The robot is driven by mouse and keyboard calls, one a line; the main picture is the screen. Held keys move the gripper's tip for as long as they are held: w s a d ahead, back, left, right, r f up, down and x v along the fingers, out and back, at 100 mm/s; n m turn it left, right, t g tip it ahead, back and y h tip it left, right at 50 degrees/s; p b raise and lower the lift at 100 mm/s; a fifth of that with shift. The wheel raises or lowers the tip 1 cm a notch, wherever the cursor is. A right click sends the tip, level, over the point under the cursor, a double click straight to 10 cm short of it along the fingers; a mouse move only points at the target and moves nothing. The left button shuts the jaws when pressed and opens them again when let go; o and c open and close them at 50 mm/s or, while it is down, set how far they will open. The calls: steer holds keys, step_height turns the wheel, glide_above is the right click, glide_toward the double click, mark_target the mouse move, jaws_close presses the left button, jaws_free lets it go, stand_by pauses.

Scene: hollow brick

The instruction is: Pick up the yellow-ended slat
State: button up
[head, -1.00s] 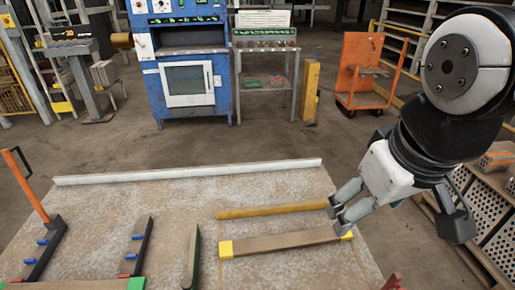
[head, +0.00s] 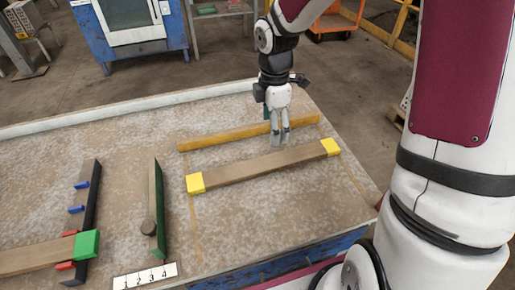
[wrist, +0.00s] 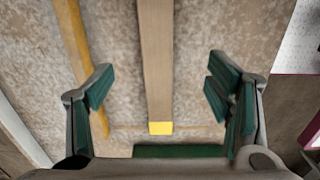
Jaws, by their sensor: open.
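The yellow-ended slat (head: 262,165) is a long brown wooden bar lying on the speckled table top, with a yellow block on each end. My gripper (head: 280,142) is open and empty, pointing down close to the slat's right half in the head view. In the wrist view, the slat (wrist: 158,60) runs up the picture between the two spread green-padded fingers of my gripper (wrist: 158,78), with clear room on both sides. One yellow end (wrist: 160,128) shows near the palm. The other end is out of the wrist view. The exact height above the slat is hard to tell.
A yellow strip (head: 225,140) lies behind the slat, roughly parallel and near the left finger. A green-sided bar (head: 157,210), a rack with blue pegs (head: 85,200), a green-ended slat (head: 35,257) and a numbered card (head: 146,275) lie left. A white rail (head: 130,108) edges the back.

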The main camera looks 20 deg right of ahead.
step_height(320, 180, down, 2)
steer(key=b, duration=0.3)
glide_above(267, 162)
steer(key=f, duration=0.8)
steer(key=shift+s+d, duration=0.1)
steer(key=shift+d, duration=0.15)
steer(key=shift+a+f+b, duration=0.15)
steer(key=shift+f+b, duration=0.6)
steer(key=shift+f, duration=0.55)
steer(key=shift+a+f+b, duration=0.1)
steer(key=shift+f+b, duration=0.65)
steer(key=shift+f, duration=0.55)
steer(key=shift+r, duration=0.1)
steer(key=c, duration=1.5)
